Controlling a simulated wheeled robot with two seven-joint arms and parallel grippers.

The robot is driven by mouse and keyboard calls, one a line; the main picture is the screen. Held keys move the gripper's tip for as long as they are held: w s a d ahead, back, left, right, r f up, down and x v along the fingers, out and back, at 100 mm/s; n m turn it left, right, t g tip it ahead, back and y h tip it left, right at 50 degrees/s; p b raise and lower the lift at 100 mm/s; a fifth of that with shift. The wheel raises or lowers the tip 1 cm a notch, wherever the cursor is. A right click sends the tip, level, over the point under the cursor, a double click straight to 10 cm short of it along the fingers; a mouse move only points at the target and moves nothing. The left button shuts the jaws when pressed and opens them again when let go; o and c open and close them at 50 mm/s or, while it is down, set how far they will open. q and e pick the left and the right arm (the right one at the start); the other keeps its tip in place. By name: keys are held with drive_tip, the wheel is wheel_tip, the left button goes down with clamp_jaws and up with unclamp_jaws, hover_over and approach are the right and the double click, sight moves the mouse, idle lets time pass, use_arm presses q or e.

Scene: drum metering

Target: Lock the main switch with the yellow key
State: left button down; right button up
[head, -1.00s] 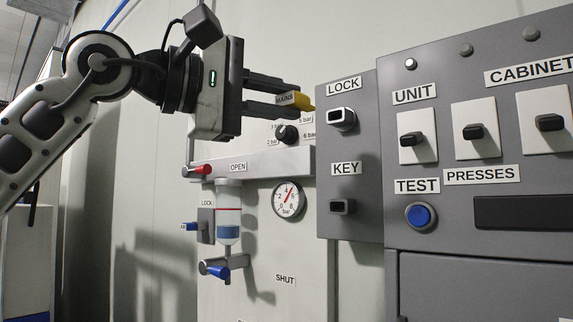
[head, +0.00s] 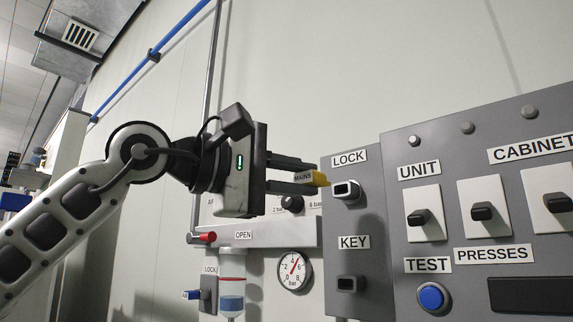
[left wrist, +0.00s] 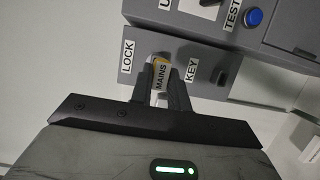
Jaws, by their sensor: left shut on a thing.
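My left gripper (head: 308,177) is shut on the yellow key (head: 321,179), whose tag reads MAINS. In the head view the key points right, its end just left of the LOCK switch (head: 346,190) on the narrow grey box. I cannot tell whether it touches. A second holder marked KEY (head: 350,284) is lower on the same box. In the left wrist view the gripper (left wrist: 163,88) holds the key (left wrist: 160,75) in front of that box, between the LOCK and KEY labels. The key's front end is hard to make out there. My right gripper is not in view.
The grey cabinet (head: 470,260) with UNIT and PRESSES switches and a blue TEST button (head: 432,297) stands to the right. A pressure gauge (head: 294,270), a red-ended lever (head: 205,238) and a blue-filled cup (head: 231,303) are below my gripper. The wall above is clear.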

sight(324, 186)
use_arm(q)
drive_tip(key=shift+w+d+r+p, duration=0.15)
drive_tip(key=shift+w+d+p, duration=0.4)
drive_tip(key=shift+w, duration=0.15)
drive_tip(key=shift+w+d, duration=0.3)
drive_tip(key=shift+w, duration=0.15)
drive_tip(key=shift+p, duration=0.4)
idle(0.9)
drive_tip(key=shift+w+d+p, duration=0.5)
drive_tip(key=shift+w+p, duration=0.1)
drive_tip(key=shift+w, duration=0.1)
drive_tip(key=shift+w+d+p, duration=0.5)
drive_tip(key=shift+w+p, duration=0.05)
drive_tip(key=shift+w, duration=0.15)
drive_tip(key=c, duration=1.3)
unclamp_jaws()
drive_tip(key=shift+d, duration=0.1)
drive_tip(key=shift+o, duration=0.2)
